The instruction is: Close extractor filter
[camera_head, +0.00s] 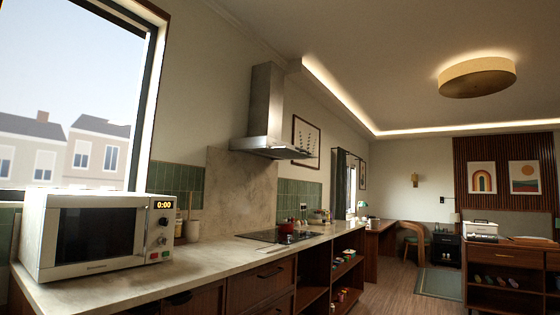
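A steel extractor hood (266,112) hangs on the wall above the cooktop, near the middle of the head camera view. Its chimney rises toward the ceiling and its wide canopy (272,147) faces the room. Something thin and dark juts out at the canopy's lower right edge (303,164); it may be the filter hanging down, but it is too small to tell. The underside of the hood is mostly hidden at this angle. My gripper is not in view.
A marble counter (215,252) runs along the left wall below the hood. A white microwave (95,235) stands at its near end. A black cooktop (266,237) bears a red pot (287,233). Wooden floor (400,290) lies free right of the counter; a sideboard (510,262) stands far right.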

